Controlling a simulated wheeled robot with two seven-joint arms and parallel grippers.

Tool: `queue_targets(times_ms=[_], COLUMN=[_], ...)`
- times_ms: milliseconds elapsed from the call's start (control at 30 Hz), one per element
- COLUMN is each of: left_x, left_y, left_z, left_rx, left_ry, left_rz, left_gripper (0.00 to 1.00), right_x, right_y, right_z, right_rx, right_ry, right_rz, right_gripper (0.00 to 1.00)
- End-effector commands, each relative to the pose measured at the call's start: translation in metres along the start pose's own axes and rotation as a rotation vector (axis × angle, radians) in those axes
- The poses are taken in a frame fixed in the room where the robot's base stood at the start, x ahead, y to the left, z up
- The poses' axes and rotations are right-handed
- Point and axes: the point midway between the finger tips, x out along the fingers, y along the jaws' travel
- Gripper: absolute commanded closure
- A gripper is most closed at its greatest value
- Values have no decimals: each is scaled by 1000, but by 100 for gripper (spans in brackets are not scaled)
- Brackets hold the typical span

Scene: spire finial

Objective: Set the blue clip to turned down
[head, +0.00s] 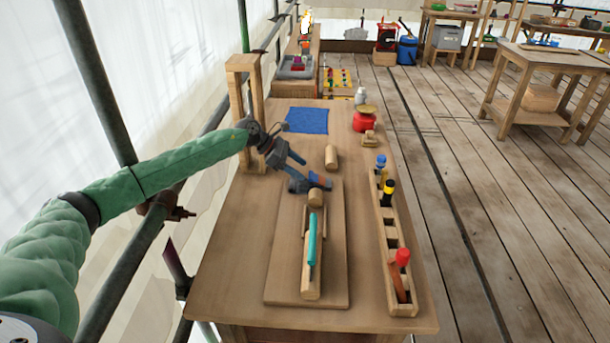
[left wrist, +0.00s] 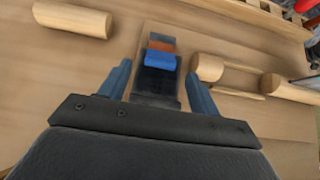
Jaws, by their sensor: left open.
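The blue clip (head: 318,178) appears as a small blue piece beside an orange-brown part, near the far end of the wooden board on the bench. In the left wrist view the blue clip (left wrist: 160,60) lies across a dark strip, with the orange-brown part just beyond it. My left gripper (head: 303,172) is open, its fingers apart on either side of the dark strip. In the left wrist view the left gripper (left wrist: 158,88) shows its two blue fingers with the clip ahead, between their lines. I cannot tell whether they touch anything. My right gripper is not in view.
A teal-handled tool (head: 313,240) lies on a wooden block on the board (head: 280,270). Wooden cylinders (head: 331,157) stand or lie close by. A slotted rack (head: 392,240) with coloured-top tools is at right. A wooden frame (head: 236,95) rises at left. A blue cloth (head: 306,120) lies behind.

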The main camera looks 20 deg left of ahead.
Motion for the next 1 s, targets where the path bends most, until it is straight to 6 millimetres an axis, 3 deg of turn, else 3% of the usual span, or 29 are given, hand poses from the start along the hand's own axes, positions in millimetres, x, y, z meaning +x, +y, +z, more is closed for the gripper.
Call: queue_targets(times_ms=[233,667,800,1000], left_x=[-12,-17,-26,-13], left_y=[0,3,16,22], left_z=[0,6,45,121], left_rx=[0,8,53,152], left_ry=[0,-3,-26,-49], left_rz=[0,6,26,21], left_gripper=[37,37,37,37], right_x=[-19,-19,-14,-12], right_y=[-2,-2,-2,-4], right_z=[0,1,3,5], right_rx=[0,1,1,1], right_ry=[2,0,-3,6], right_rz=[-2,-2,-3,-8], right_gripper=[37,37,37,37])
